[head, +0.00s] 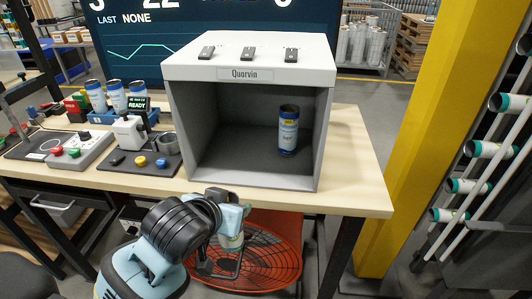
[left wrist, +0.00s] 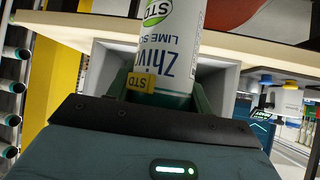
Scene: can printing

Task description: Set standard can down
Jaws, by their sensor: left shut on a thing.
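My left gripper (head: 229,226) is shut on a white and green can in front of the table's front edge, below the tabletop. In the left wrist view this can (left wrist: 172,45) has a yellow STD tag, a green STD mark and lime lettering; the green fingers (left wrist: 160,95) clasp its sides. In the head view the can (head: 231,241) is partly hidden by the gripper. A grey open-fronted box (head: 323,135) labelled Quorvin stands on the table, and a blue and white can with a yellow tag (head: 288,132) stands upright inside at its right. My right gripper is not in view.
The wooden table (head: 362,165) has bare top to the right of the box. Several cans (head: 116,96), a ready display and button boxes (head: 78,150) fill its left. A yellow post (head: 414,120) and a can rack (head: 490,150) stand at right. An orange mesh piece (head: 265,262) is below.

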